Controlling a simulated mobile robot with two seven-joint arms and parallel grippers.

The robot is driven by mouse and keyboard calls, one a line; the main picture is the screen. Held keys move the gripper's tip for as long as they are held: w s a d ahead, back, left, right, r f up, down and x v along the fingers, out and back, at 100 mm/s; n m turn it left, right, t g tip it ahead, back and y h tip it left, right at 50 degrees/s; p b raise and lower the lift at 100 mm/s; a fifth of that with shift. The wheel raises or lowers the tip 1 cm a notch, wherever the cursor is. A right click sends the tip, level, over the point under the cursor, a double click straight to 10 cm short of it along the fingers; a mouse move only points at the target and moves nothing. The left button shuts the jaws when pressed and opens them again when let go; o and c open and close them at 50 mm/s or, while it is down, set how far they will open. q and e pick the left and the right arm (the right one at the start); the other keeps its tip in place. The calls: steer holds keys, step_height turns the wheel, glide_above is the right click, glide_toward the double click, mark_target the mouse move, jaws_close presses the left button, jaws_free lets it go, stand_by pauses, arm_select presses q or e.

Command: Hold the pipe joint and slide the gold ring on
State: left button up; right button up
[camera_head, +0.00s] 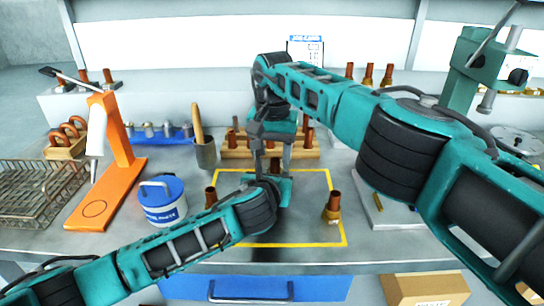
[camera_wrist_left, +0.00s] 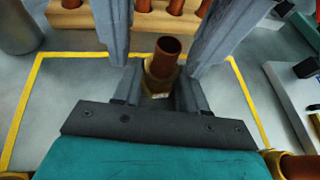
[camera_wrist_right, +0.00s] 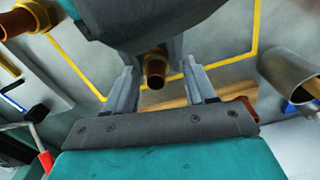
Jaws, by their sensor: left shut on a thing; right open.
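A copper pipe joint with a brass-gold collar (camera_wrist_left: 163,62) stands between the fingers of my left gripper (camera_wrist_left: 152,98), which is shut on it over the mat. In the head view the left gripper (camera_head: 268,180) hides most of that joint. My right gripper (camera_head: 272,142) is open just above and behind it, pointing down. In the right wrist view the joint's copper end (camera_wrist_right: 155,75) shows between the open fingers of the right gripper (camera_wrist_right: 162,88), with gold behind it. I cannot tell whether that gold is a separate ring or the joint's own collar.
More pipe joints stand on the yellow-outlined mat, at right (camera_head: 333,207) and left (camera_head: 210,197). A wooden rack (camera_head: 235,152) of copper pieces is behind. A blue-lidded tub (camera_head: 162,205), orange press (camera_head: 112,170) and wire basket (camera_head: 40,190) are left. The mat's front is clear.

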arm_select(q)
steer(key=shift+w+a, duration=0.3)
steer(key=shift+a, duration=0.2)
arm_select(e)
steer(key=shift+w+d, duration=0.1)
steer(key=shift+d, duration=0.4)
steer(key=shift+r, duration=0.3)
arm_select(q)
steer(key=shift+s+d, duration=0.15)
steer(key=shift+d, duration=0.1)
arm_select(e)
steer(key=r, duration=0.5)
steer(key=shift+a+r, duration=0.3)
steer(key=shift+r, duration=0.1)
arm_select(q)
steer(key=shift+d, duration=0.15)
arm_select(e)
steer(key=d+r+m, duration=0.3)
steer(key=d+m, duration=0.5)
steer(key=d, duration=0.6)
steer(key=s+d+r+m, duration=0.1)
steer(key=d+r+m, duration=0.3)
steer(key=d+m, duration=0.4)
steer(key=shift+s+d, duration=0.25)
steer(key=shift+d, duration=3.1)
